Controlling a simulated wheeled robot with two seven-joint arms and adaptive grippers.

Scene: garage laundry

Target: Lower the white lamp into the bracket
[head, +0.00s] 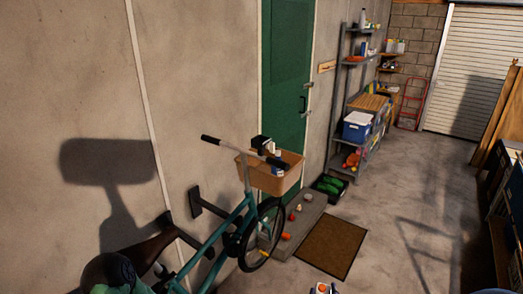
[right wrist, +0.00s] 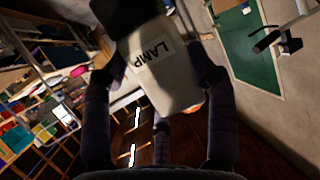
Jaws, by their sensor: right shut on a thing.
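The white lamp (right wrist: 165,75), marked LAMP and with a black end, is between the dark fingers of my right gripper (right wrist: 158,95) in the right wrist view. The gripper is shut on it and the lamp looks tilted there. A black fitting (right wrist: 275,42) shows at upper right in the wrist view, apart from the lamp. My left gripper is not in view.
A teal bicycle (head: 215,242) with a tan basket (head: 258,178) stands along the wall. Dark wall mounts (head: 208,207) jut out beside it. A green door (head: 285,70), brown mat (head: 332,248) and grey shelves (head: 341,90) lie beyond. The floor at right is mostly clear.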

